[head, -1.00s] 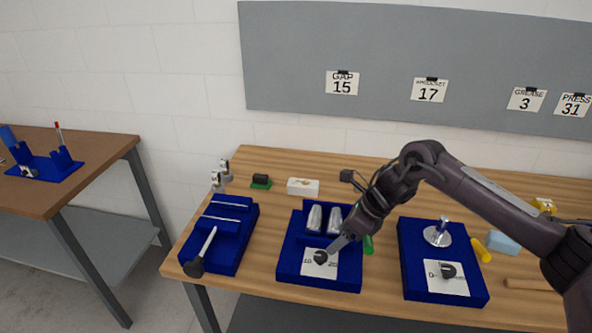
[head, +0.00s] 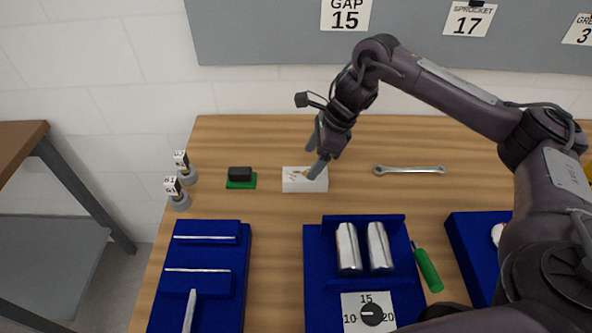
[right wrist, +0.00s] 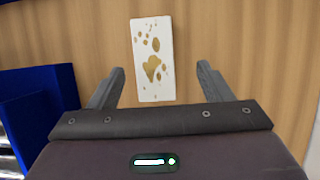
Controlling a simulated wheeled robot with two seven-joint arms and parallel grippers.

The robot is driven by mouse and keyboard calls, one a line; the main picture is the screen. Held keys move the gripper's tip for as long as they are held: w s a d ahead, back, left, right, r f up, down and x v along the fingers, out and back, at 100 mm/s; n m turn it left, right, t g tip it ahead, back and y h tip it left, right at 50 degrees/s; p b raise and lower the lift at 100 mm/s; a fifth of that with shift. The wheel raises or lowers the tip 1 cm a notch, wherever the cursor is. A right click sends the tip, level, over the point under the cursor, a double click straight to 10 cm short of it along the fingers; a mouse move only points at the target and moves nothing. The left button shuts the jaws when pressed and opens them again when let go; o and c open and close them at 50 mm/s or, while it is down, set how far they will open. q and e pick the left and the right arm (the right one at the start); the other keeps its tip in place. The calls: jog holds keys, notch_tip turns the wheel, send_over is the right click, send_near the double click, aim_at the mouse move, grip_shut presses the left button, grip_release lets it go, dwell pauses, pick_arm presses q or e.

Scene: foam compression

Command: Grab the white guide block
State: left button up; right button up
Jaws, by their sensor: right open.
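The white guide block (head: 293,185) lies on the wooden table, a pale rectangular block with brown-gold blotches on top. My right gripper (head: 311,164) is over it in the head view, fingers pointing down, one finger crossing in front of the block's right part. In the right wrist view the block (right wrist: 152,45) appears between the two open fingers of the gripper (right wrist: 160,68), with visible gaps on both sides. It looks closer to the left finger. The height of the fingertips over the block is hard to tell. My left gripper is not in view.
A black block on a green base (head: 240,178) sits left of the guide block. A wrench (head: 409,170) lies to the right. Blue trays (head: 243,285) stand nearer, one holding metal cylinders (head: 348,248). A green-handled tool (head: 428,270) and two tagged posts (head: 178,195) are also there.

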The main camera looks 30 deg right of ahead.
aim_at(304, 174)
jog(key=shift+s+a+f, duration=0.2)
jog(key=shift+s+f, duration=0.05)
jog(key=shift+f, duration=0.05)
jog(key=shift+s+a+f+p, duration=0.1)
jog(key=shift+a+f+p, duration=0.25)
jog(key=shift+f+p, duration=0.3)
jog(key=shift+a+f+p, duration=0.3)
jog(key=shift+f+p, duration=0.25)
jog(key=shift+p, duration=0.05)
jog(key=x, duration=0.2)
jog(key=shift+w+f, duration=0.3)
jog(key=shift+w, duration=0.05)
jog(key=shift+f, duration=0.2)
jog(key=shift+s, duration=0.1)
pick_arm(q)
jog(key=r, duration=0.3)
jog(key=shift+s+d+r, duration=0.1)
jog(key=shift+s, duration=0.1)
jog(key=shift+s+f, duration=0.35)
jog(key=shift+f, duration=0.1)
pick_arm(e)
jog(key=shift+f, duration=0.2)
jog(key=c, duration=1.2)
